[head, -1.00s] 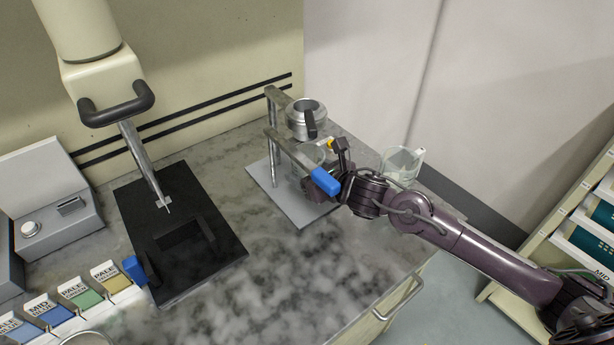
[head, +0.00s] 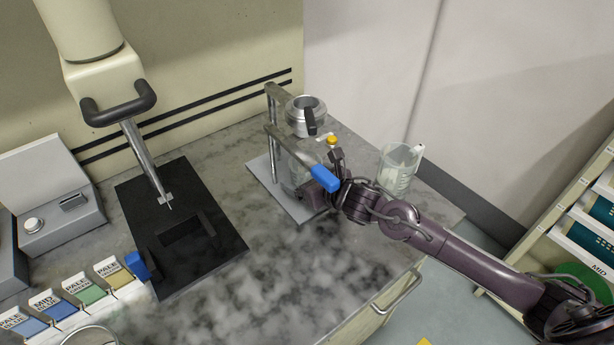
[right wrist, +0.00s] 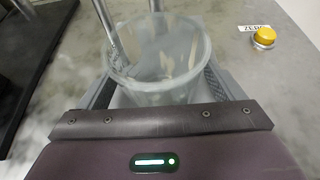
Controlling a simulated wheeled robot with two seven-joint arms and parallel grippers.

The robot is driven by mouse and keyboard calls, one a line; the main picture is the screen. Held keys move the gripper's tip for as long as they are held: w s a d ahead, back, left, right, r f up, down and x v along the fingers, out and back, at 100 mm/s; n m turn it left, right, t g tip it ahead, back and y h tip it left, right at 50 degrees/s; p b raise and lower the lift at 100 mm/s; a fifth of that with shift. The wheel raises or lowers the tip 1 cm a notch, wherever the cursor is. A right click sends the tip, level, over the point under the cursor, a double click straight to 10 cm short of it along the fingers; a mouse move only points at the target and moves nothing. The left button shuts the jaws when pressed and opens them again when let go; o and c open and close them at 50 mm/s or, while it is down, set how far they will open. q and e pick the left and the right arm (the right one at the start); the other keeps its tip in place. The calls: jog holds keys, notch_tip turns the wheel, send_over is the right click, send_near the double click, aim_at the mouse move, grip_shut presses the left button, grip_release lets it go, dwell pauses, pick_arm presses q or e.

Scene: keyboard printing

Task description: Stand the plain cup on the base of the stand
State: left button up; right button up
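The plain cup (head: 304,157), clear and without visible markings, is at the stand, between the post and my right gripper (head: 300,184). In the right wrist view the cup (right wrist: 158,62) sits between my two fingers, which lie along both its sides, and looks upright. My right gripper appears shut on it. My left gripper is not in view.
A metal vessel (head: 305,112) sits on the stand's upper arm. A yellow button (head: 332,139) marked ZERO is behind my right gripper. A clear marked jug (head: 398,168) stands to the right. A black press plate (head: 205,262) lies left; the counter's front middle is clear.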

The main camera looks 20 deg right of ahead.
jog(key=shift+r, duration=0.25)
jog(key=v, duration=0.3)
jog(key=b+v, duration=0.1)
jog(key=v, duration=0.6)
jog(key=shift+s+d+f, duration=0.1)
jog(key=shift+d+f, duration=0.05)
jog(key=shift+f, duration=0.1)
jog(key=shift+v, duration=0.9)
jog(key=shift+r, duration=0.1)
